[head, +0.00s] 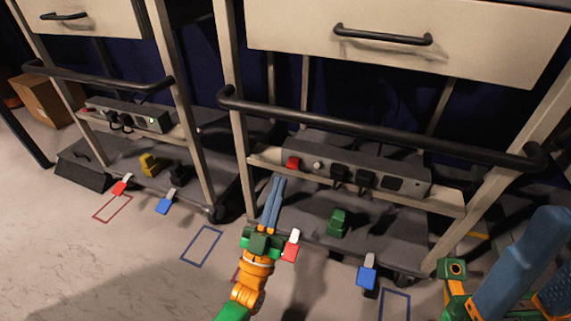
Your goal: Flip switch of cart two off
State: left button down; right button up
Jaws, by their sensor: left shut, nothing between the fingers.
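Two carts show in the head view, with no readable number. The right cart (392,145) has a grey power strip (407,171) on its lower rail, with a red switch (293,162) at its left end. A small pale round part sits beside the switch. My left gripper (279,181) has blue fingers, shut and empty, pointing up just below and left of the red switch; contact is unclear. The left cart (120,82) carries a similar strip (130,113) with a lit green spot. My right gripper (525,262) is at the lower right, cut by the edge; its opening is unclear.
Black handle bars (380,133) cross the front of both carts. Dark plugs fill part of each strip. Red and blue pedals (367,272) stick out below, above taped floor outlines (202,246). A cardboard box (45,99) stands at far left. Floor at lower left is clear.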

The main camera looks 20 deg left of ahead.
pick_arm(q)
jog(key=v, duration=0.4)
jog(key=shift+s+r, duration=0.15)
jog(key=shift+s, duration=0.1)
